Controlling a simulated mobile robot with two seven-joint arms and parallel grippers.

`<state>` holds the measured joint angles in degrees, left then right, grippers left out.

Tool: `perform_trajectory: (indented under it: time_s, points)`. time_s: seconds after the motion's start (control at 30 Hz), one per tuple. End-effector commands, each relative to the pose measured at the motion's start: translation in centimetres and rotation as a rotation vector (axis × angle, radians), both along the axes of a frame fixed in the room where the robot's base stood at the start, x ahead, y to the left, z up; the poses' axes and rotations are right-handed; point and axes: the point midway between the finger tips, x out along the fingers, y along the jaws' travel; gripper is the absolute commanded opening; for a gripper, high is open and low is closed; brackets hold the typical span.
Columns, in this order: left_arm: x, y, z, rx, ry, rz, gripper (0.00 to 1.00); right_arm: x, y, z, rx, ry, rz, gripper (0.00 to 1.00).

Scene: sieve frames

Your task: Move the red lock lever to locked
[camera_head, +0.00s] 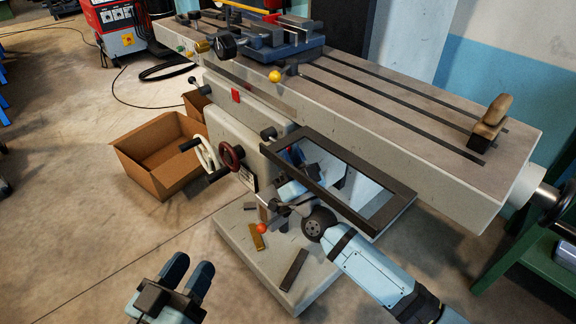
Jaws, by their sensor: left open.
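A small red piece (235,95) sits on the front side of the grey machine table (430,135). A red-orange ball knob (261,228) shows lower down, beside my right gripper, above the machine's base. I cannot tell which of them is the lock lever, nor its position. My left gripper (188,268) is at the bottom left, open and empty, its two dark fingers apart and well away from both red parts. My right gripper (285,200) is by the front of the machine, partly behind a dark rectangular frame (330,190); its fingers are not clear.
A dark-red handwheel (231,156) and a white one (206,153) stick out from the machine. An open cardboard box (160,150) stands left on the floor. A vise (275,38) and a wooden-handled block (490,122) are on the table. Floor at lower left is clear.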

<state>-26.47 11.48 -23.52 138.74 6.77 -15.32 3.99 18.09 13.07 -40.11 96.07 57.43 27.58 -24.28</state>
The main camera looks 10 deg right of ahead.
Motion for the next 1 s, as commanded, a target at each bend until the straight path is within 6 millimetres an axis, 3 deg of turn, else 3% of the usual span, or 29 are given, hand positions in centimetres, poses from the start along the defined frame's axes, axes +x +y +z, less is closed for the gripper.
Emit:
perform_trajectory:
  time_s: [0.07, 0.5, 0.53, 0.63, 1.0]
  points:
    - [-0.01, -0.22, -0.8, -0.003, 0.0, -0.012, 0.43, 0.06, 0.0, -0.69, 0.014, -0.021, 0.0, 0.0]
    - [-0.08, -0.44, -0.51, -0.009, 0.003, -0.025, 0.43, 0.0, 0.01, -0.4, 0.028, -0.039, 0.002, 0.0]
    - [-0.08, -0.44, -0.51, -0.009, 0.003, -0.025, 0.43, 0.0, 0.01, -0.4, 0.028, -0.039, 0.002, 0.31]
    - [-0.08, -0.44, -0.5, -0.01, 0.003, -0.025, 0.43, 0.0, 0.01, -0.4, 0.028, -0.039, 0.002, 0.52]
    - [-0.06, -0.41, 0.09, -0.011, -0.005, -0.021, 0.43, -0.5, -0.19, -0.64, 0.027, -0.038, 0.001, 0.52]
